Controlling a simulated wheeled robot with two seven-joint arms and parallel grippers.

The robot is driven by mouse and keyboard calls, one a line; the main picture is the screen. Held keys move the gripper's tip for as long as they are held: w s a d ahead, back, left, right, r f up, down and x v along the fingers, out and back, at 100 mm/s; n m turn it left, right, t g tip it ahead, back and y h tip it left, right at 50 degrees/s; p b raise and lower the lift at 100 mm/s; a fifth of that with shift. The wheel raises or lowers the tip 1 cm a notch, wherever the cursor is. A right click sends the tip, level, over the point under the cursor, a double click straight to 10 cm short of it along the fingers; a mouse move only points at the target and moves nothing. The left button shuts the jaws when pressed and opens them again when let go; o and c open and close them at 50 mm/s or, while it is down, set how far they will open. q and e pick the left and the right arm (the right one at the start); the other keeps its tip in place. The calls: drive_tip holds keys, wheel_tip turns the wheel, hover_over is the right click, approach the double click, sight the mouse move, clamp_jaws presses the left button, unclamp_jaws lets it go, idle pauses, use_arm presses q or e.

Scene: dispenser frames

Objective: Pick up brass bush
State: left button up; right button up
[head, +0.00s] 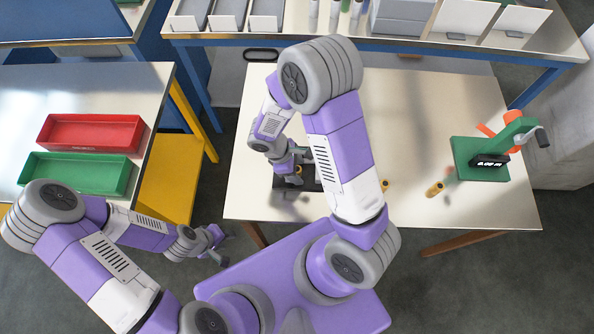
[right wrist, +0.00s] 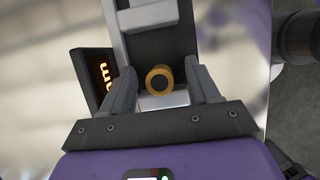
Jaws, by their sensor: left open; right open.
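The brass bush (right wrist: 159,79) shows in the right wrist view as a short gold ring with a dark hole. It lies between the two fingers of my right gripper (right wrist: 159,70), with gaps visible at both sides. It sits on or over a dark and light grey device. In the head view, my right gripper (head: 292,170) is over the dark device (head: 309,183) near the work table's front left, and partly hides it. My left gripper (head: 213,240) is open and empty, off the table's front left corner.
Other brass-coloured pieces, one small (head: 385,185) and one cylinder (head: 434,190), are on the work table (head: 430,110). A green stand (head: 482,160) is at its right. Red (head: 92,133) and green (head: 75,175) trays are on the left table. A shelf with bins is behind.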

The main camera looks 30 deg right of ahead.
drive_tip(key=shift+c, duration=0.2)
clamp_jaws()
